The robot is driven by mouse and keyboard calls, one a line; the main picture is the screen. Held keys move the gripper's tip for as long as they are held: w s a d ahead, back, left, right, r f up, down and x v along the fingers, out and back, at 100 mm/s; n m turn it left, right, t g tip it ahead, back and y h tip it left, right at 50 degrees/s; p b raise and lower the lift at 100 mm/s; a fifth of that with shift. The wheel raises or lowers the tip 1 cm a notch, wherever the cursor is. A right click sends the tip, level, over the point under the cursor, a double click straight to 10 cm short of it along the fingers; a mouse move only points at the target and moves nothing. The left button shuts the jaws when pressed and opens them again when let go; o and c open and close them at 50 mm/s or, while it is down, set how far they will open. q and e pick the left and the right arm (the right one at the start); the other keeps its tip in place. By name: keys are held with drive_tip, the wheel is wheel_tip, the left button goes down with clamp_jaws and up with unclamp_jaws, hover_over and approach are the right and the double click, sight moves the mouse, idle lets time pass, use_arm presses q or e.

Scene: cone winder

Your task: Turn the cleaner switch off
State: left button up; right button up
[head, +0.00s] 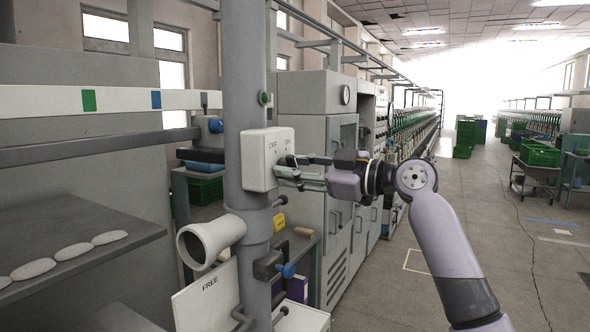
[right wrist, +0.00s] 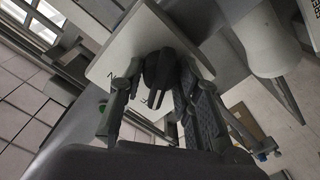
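The cleaner switch is a pale box (head: 257,160) on a grey post in the head view, with small lettering on its front. The right wrist view shows its pale face plate (right wrist: 121,62) and a dark knob (right wrist: 160,72). My right gripper (head: 284,169) is at the front of the box, coming from the right. Its fingers (right wrist: 158,78) stand apart on either side of the knob. I cannot tell whether they touch it. The fingers and knob partly hide the lettering, and the knob's setting is not clear. My left gripper is not in view.
A pale funnel (head: 212,239) sticks out from the post (head: 246,60) below the box. A shelf (head: 68,238) with several pale oval pieces is at the left. Grey cabinets (head: 312,100) stand behind. The floor (head: 480,215) at the right is mostly clear.

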drive_tip(key=o, duration=0.5)
drive_tip(key=shift+c, duration=0.2)
drive_tip(key=v, duration=1.2)
